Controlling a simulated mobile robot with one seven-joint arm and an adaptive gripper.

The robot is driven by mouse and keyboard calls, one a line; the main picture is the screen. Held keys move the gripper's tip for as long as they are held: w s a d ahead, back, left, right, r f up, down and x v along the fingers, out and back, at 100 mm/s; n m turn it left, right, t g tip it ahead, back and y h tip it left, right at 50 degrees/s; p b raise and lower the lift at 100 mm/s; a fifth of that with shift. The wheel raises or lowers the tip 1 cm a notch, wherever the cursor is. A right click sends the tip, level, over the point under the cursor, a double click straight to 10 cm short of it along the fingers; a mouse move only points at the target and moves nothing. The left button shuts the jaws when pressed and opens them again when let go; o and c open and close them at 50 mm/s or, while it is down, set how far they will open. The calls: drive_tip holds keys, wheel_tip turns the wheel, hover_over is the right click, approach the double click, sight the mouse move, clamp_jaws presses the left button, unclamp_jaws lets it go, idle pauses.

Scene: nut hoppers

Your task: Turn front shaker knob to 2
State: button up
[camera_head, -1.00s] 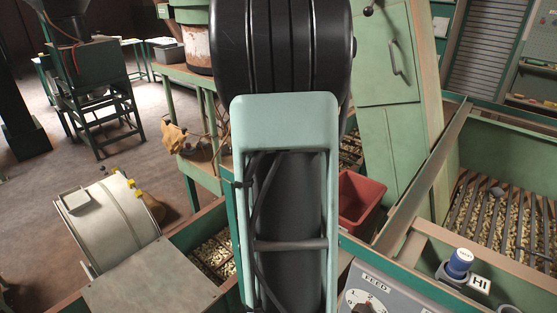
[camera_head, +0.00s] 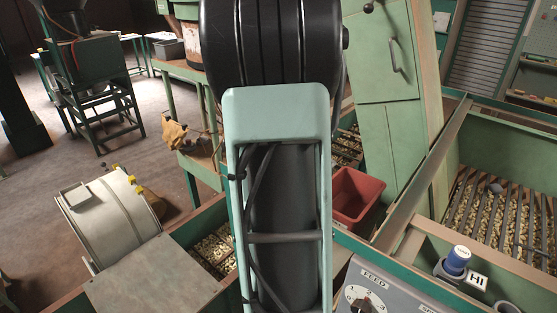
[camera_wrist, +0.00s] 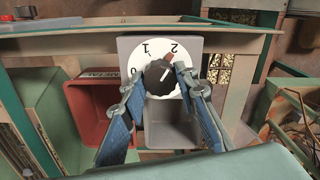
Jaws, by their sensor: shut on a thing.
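A red mark (camera_wrist: 168,57) lies at the dial's edge close to the 2, and a pale line on the knob points roughly that way. The dial is on a grey box (camera_wrist: 171,133). My gripper (camera_wrist: 160,80) is shut on the knob, one finger at each side. No name for this dial is readable. In the head view my arm covers the middle, hiding my gripper and this knob.
A red bin (camera_head: 356,194) stands right of my arm; it also shows left of the box in the wrist view (camera_wrist: 87,110). A grey FEED panel (camera_head: 402,293) with another knob is at the bottom. Green hopper walls and slatted nut beds (camera_head: 500,215) lie right.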

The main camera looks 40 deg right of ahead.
drive_tip(key=o, duration=1.2)
drive_tip(key=shift+c, duration=0.2)
wheel_tip(320, 180, up, 12)
drive_tip(key=shift+w, duration=0.1)
